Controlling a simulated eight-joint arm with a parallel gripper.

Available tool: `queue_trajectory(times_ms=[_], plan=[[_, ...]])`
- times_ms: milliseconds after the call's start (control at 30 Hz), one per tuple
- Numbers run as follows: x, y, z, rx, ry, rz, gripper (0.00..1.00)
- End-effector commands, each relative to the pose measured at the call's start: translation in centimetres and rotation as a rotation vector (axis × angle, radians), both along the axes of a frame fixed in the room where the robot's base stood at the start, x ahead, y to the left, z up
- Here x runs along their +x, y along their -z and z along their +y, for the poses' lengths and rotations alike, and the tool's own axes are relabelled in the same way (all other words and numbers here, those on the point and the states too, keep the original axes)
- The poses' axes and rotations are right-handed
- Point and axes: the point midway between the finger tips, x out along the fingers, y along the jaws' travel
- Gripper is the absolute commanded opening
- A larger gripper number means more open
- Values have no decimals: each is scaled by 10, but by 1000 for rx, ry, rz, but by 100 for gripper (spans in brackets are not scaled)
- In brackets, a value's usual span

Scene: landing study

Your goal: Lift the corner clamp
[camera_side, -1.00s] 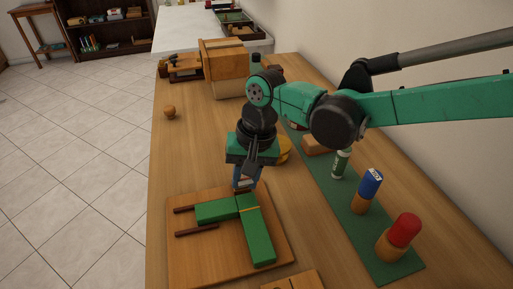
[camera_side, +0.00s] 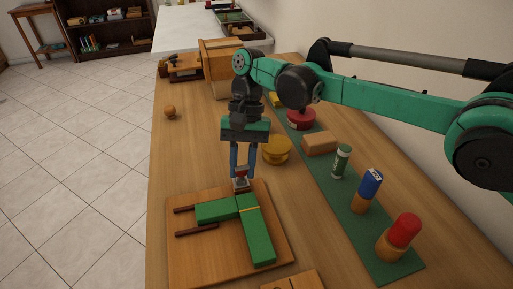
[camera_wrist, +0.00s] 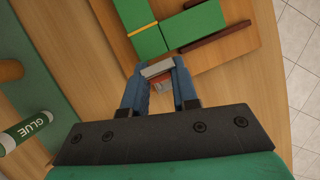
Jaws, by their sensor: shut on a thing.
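The corner clamp (camera_side: 240,184), a small grey and red piece, is at the outer corner where two green bars (camera_side: 257,235) meet on a wooden board (camera_side: 205,262). My gripper (camera_side: 241,174) points down with its blue fingers on either side of the clamp, shut on it. The wrist view shows the clamp (camera_wrist: 158,70) between the fingertips, close to the green bars (camera_wrist: 150,40). Whether the clamp still touches the bars or the board is hard to tell. My fingers hide part of it.
A yellow round piece (camera_side: 277,150) and a wooden block (camera_side: 320,143) stand behind.

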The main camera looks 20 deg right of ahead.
Motion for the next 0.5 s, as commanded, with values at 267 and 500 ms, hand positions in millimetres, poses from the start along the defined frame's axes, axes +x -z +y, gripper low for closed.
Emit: queue_trajectory(times_ms=[267, 500], plan=[[0, 0, 0, 1, 0, -2, 41], [0, 0, 0, 0, -1, -2, 56]])
